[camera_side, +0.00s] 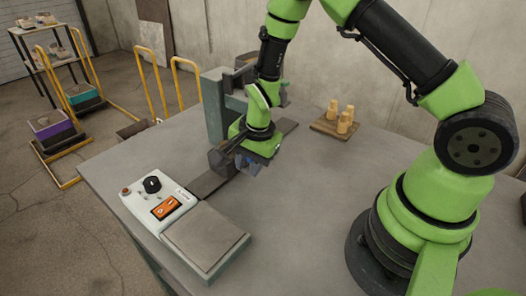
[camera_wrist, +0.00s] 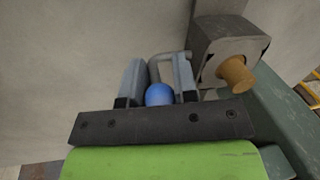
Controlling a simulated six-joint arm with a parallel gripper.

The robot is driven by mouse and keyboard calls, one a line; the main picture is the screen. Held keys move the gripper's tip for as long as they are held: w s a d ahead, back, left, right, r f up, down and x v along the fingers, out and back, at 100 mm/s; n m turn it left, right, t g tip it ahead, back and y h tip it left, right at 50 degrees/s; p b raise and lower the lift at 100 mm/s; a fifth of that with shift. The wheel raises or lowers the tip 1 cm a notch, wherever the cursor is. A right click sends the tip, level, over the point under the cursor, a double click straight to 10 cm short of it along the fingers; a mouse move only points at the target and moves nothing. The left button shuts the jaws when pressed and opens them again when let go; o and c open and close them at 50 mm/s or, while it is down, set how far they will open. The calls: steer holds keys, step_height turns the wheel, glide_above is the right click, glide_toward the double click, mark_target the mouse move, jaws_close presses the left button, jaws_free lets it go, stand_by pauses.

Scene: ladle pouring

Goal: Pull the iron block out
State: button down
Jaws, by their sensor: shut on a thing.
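The iron block (camera_wrist: 222,42) is dark grey, with a round tan plug (camera_wrist: 238,73) in the face turned to the wrist camera. A grey bent handle (camera_wrist: 165,62) runs from its left side. My gripper (camera_wrist: 158,85) has its two grey fingers closed about this handle, with a blue rounded piece (camera_wrist: 159,95) between them. In the side view my gripper (camera_side: 252,168) is low over the bench, and the dark block (camera_side: 221,162) is just left of it, over a dark strip. The far side of the block is hidden.
A grey-green upright machine frame (camera_side: 214,105) stands behind the block. A control box (camera_side: 158,200) with a dial and an orange switch is at front left, beside a flat plate (camera_side: 206,238). A board (camera_side: 322,128) with several tan plugs lies at back right. The bench middle is clear.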

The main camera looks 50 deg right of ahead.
steer(key=shift+a, duration=0.4)
steer(key=c, duration=1.2)
jaws_free()
steer(key=r, duration=0.3)
steer(key=s+r, duration=0.1)
steer(key=r, duration=0.5)
steer(key=shift+s+d+r, duration=0.2)
steer(key=shift+s+r, duration=0.2)
